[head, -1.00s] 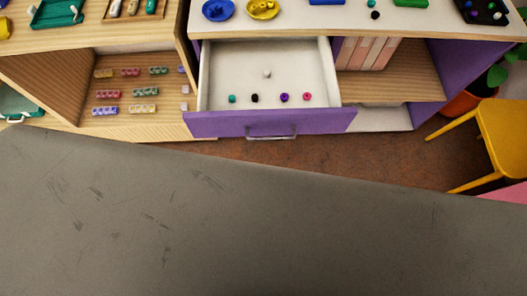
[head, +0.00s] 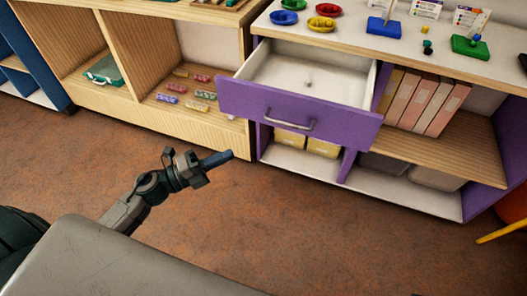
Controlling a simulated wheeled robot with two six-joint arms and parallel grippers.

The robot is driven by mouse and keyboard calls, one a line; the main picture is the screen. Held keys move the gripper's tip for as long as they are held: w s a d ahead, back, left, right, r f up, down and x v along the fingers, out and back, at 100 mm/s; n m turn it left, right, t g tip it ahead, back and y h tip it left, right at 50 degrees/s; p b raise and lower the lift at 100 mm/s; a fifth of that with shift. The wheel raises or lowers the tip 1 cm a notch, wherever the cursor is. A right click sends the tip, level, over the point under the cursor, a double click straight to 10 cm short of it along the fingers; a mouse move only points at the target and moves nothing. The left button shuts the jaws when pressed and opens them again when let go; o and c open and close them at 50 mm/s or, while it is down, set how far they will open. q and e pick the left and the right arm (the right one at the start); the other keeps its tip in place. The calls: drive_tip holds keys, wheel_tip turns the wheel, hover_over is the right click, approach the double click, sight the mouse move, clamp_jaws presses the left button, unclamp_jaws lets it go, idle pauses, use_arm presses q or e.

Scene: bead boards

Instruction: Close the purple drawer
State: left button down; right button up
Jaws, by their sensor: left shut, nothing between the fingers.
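The purple drawer (head: 298,114) is pulled out of the purple and white cabinet in the head view. Its front has a grey metal handle (head: 290,122). The drawer's white inside shows, with one small pale piece in it; the part just behind the front is hidden. My left gripper (head: 222,158) is shut and empty, in front of and below the drawer, to the left of the handle and apart from it. My right gripper is not in view.
The cabinet top (head: 349,33) bears several coloured dishes and boards. A wooden shelf unit (head: 178,125) with coloured bead strips stands to the left. Books (head: 420,103) stand right of the drawer. The brown floor (head: 330,230) is clear. A yellow chair (head: 503,232) shows at the right edge.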

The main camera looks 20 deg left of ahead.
use_arm(q)
drive_tip(key=w+a+p+x, duration=0.1)
drive_tip(key=p+x, duration=0.1)
drive_tip(key=x, duration=1.1)
drive_tip(key=shift+w+a+r+p, duration=0.2)
drive_tip(key=shift+w+a+p, duration=0.15)
drive_tip(key=shift+a, duration=0.05)
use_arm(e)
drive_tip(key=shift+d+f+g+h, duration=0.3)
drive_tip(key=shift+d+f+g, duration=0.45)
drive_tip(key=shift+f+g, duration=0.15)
use_arm(q)
drive_tip(key=shift+w, duration=0.1)
